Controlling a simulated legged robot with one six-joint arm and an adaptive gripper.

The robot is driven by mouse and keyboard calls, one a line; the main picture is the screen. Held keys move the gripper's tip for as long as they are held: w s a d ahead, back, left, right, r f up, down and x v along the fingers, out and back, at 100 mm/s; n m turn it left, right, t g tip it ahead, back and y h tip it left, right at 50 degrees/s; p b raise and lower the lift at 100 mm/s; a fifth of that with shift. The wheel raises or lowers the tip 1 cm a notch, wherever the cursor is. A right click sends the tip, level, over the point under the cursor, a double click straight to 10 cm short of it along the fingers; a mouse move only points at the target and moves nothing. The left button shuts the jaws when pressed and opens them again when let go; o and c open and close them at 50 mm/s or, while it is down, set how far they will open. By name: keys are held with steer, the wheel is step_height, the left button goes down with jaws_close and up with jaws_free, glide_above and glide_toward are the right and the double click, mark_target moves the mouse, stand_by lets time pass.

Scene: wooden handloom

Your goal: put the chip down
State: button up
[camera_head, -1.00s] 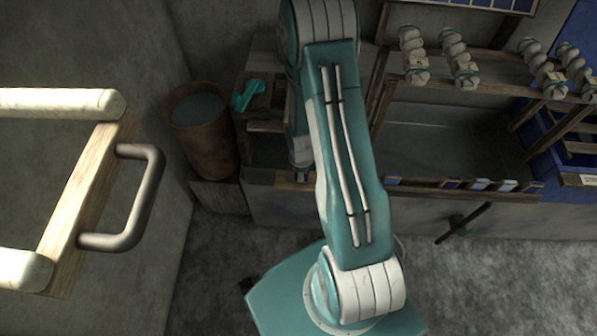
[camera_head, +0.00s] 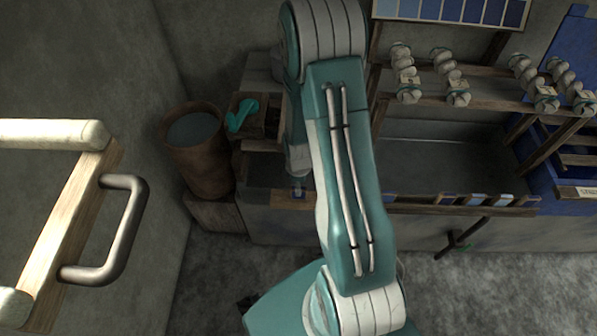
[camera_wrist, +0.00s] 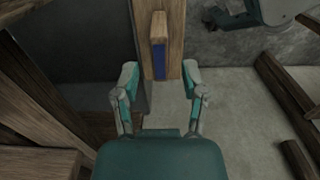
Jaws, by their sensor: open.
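The chip (camera_wrist: 159,62), a small wooden piece with a dark blue face, rests on a wooden rail (camera_wrist: 148,93) in the wrist view. My gripper (camera_wrist: 160,82) is open, with one finger on each side of the rail. The chip lies just beyond the fingertips, between their lines, and the fingers appear apart from it. In the head view a small blue patch, likely this chip (camera_head: 298,194), shows on the rail below my wrist. My arm hides much of that area, and the fingers are hard to make out there.
Several similar blue and pale chips (camera_head: 475,200) sit along the rail to the right. A rack with pale spools (camera_head: 405,75) stands above the trough (camera_head: 450,155). A brown bucket (camera_head: 196,150) and a teal object (camera_head: 242,115) are at left. A metal-handled frame (camera_head: 115,230) fills the near left.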

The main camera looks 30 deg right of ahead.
steer(key=s+a+r+m+t, duration=0.1)
steer(key=a+r+m, duration=0.2)
steer(key=r, duration=1)
steer(key=s+a+r+m+t, duration=0.1)
steer(key=a+r+m+t, duration=0.15)
steer(key=r, duration=1.05)
steer(key=s+a+r+m+t, duration=0.2)
steer(key=s+a+r+m, duration=0.3)
steer(key=s+r, duration=0.5)
steer(key=shift+s+a+r+m, duration=0.25)
steer(key=shift+s+r+m, duration=0.1)
steer(key=shift+r, duration=0.25)
